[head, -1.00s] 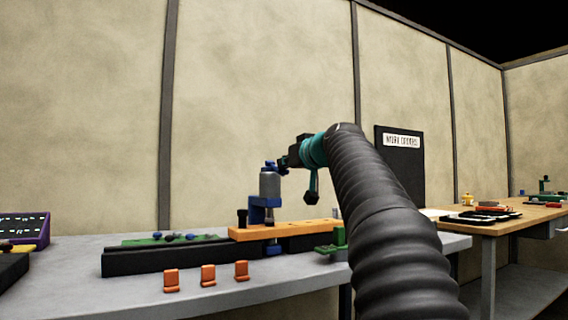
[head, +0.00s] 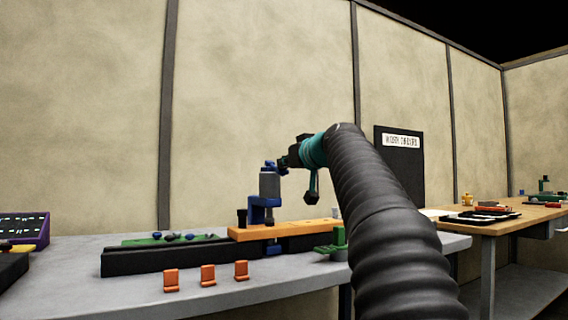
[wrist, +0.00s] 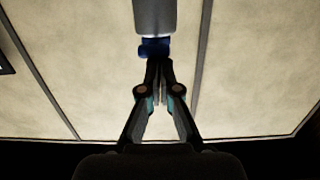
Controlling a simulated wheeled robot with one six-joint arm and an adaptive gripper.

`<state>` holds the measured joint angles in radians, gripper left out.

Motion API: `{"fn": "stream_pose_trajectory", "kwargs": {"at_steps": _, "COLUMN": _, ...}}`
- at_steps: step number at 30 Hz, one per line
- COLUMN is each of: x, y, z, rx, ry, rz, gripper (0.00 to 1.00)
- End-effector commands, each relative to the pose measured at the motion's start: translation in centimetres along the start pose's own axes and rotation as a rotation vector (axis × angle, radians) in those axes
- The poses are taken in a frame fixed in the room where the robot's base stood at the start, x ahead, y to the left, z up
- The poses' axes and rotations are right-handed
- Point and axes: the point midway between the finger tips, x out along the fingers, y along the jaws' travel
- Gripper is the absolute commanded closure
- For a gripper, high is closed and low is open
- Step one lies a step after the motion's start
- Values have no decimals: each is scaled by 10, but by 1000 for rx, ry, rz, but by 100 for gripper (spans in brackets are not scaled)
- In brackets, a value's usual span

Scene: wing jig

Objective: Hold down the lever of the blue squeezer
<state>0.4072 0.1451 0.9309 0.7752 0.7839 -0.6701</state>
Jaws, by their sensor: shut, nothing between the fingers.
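The blue squeezer (head: 257,213) is clamped on the orange-topped bar, with a grey cylinder upright above its blue frame. A small blue part (head: 270,166), which looks like its lever, sits at the top of the cylinder. In the wrist view this blue part (wrist: 154,48) shows at the end of the grey cylinder (wrist: 155,17). My gripper (head: 284,162) is at the top of the squeezer, coming from the right. In the wrist view its fingers (wrist: 158,64) are shut with nothing between them, and their tips meet or overlap the blue part. I cannot tell whether they press on it.
The orange bar (head: 300,228) lies on a black rail (head: 150,262) on the grey table. Several orange blocks (head: 208,275) stand in front. A green fixture (head: 338,242) is to the right. Another wooden bench (head: 510,222) with tools stands further right.

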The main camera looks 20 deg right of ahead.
Motion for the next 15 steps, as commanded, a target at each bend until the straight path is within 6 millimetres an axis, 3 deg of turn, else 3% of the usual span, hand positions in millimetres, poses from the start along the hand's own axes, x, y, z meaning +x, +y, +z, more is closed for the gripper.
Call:
{"fn": "stream_pose_trajectory", "kwargs": {"at_steps": 1, "x": 6, "y": 3, "z": 11, "rx": 4, "ry": -22, "rz": -2, "gripper": 100}}
{"fn": "stream_pose_trajectory", "kwargs": {"at_steps": 15, "x": 3, "y": 2, "z": 3, "rx": 4, "ry": -20, "rz": -4, "gripper": 100}}
